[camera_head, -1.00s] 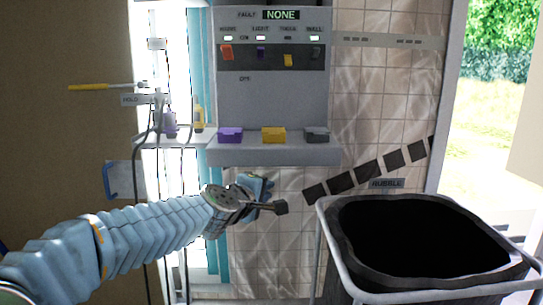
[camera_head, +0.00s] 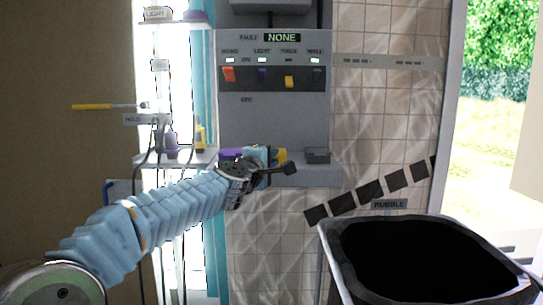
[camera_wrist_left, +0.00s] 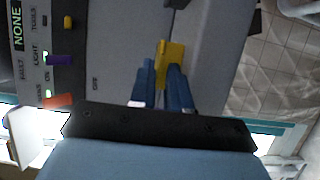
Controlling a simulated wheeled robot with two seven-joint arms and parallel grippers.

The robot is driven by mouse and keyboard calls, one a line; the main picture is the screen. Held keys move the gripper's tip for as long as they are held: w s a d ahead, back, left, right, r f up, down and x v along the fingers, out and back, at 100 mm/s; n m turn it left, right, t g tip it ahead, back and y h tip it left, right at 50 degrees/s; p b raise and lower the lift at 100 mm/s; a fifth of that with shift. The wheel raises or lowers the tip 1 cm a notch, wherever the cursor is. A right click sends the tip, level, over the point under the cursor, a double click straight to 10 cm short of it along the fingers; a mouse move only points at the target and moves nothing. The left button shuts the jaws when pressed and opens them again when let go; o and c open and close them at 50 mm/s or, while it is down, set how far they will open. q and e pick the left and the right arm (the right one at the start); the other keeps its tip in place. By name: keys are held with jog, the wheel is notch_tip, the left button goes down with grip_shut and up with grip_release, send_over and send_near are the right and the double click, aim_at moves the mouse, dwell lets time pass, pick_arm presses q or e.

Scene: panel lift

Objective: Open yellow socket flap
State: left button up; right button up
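The panel (camera_head: 290,120) stands upright with a ledge (camera_head: 315,176) at its bottom. In the left wrist view the yellow flap (camera_wrist_left: 161,64) lies between the two blue fingers of my left gripper (camera_wrist_left: 161,80). The fingers sit close on both sides of it and appear shut on it. How far the flap is raised cannot be told. My right gripper is not in view.
The purple flap (camera_head: 230,154) is left of my gripper and the dark grey flap (camera_head: 317,155) right of it. A black bin (camera_head: 345,254) stands at the lower right. A shelf (camera_head: 150,160) with bottles is left of the panel.

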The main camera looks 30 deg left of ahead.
pick_arm(q)
jog(key=shift+w, duration=0.35)
grip_shut()
jog(key=shift+f, duration=0.1)
dwell(1.1)
